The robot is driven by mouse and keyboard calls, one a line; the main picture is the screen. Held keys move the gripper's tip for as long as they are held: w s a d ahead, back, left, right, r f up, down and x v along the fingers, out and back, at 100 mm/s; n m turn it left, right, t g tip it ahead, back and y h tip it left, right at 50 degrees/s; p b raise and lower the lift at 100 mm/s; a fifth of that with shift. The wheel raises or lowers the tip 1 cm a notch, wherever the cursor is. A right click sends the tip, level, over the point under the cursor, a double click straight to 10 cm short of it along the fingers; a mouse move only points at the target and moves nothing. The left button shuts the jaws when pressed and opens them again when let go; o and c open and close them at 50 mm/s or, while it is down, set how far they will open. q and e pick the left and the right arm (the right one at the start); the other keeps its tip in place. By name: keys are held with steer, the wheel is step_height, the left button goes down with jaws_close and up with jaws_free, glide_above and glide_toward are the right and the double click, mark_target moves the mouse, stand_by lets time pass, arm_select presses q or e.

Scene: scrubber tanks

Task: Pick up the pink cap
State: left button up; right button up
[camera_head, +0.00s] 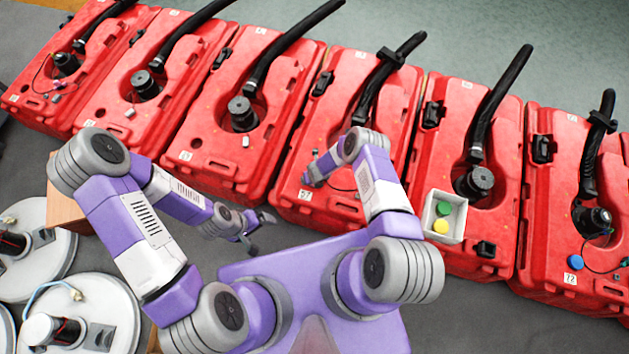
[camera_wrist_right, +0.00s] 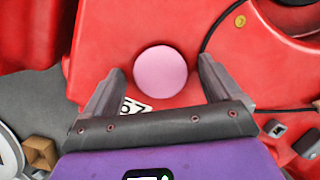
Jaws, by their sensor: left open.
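The pink cap (camera_wrist_right: 160,73) is a round pale pink disc on the red tank (camera_wrist_right: 110,50) in the right wrist view. It shows between the two fingers of my right gripper (camera_wrist_right: 160,88), with a gap on each side. Those fingers are apart and not touching it. In the head view my right gripper (camera_head: 311,168) is over the front part of the tank numbered 67 or similar, and I cannot make out the cap there. My left gripper (camera_head: 261,232) is open and empty over the grey floor, in front of the tanks.
Red tanks with black hoses stand in a row. A white box (camera_head: 429,220) holding a green cap (camera_head: 444,208) and a yellow cap (camera_head: 441,226) sits on the tank to the right. A blue cap (camera_head: 575,262) is farther right. White discs (camera_head: 100,300) lie at left.

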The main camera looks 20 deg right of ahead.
steer(key=c, duration=1.2)
steer(key=shift+r, duration=0.1)
steer(key=shift+c, duration=0.2)
step_height(320, 180, up, 10)
steer(key=p, duration=0.4)
steer(key=shift+p, duration=0.3)
steer(key=shift+r+p, duration=0.75)
steer(key=shift+r, duration=0.3)
steer(key=shift+r+p, duration=1.9)
steer(key=shift+r, duration=0.45)
